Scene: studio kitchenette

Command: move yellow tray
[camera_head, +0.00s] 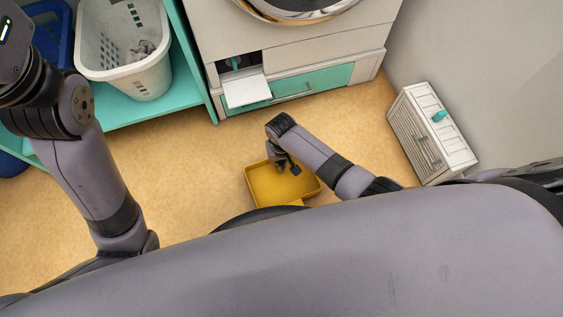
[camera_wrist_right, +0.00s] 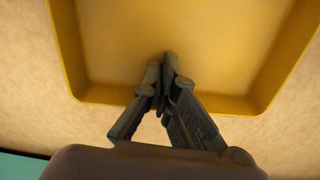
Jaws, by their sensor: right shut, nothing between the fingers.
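The yellow tray (camera_head: 262,190) lies on the floor in front of my base, below the teal-and-white cabinet. It is shallow with raised walls, and its inside looks empty apart from my gripper over it. Its near side is partly hidden by my body. My right gripper (camera_head: 288,167) is over the tray's far part. In the right wrist view the tray's rim (camera_wrist_right: 180,103) runs behind the right gripper (camera_wrist_right: 168,62), whose fingertips are together with nothing between them. I cannot tell whether they touch the tray. My left arm comes in at the left, and its fingers are out of view.
A white laundry basket (camera_head: 145,80) with grey cloth stands on a teal shelf (camera_head: 190,85) at upper left. The cabinet has a small open compartment with a white flap (camera_head: 246,90). A white slatted unit (camera_head: 440,150) stands at right. Floor (camera_head: 190,150) left of the tray is clear.

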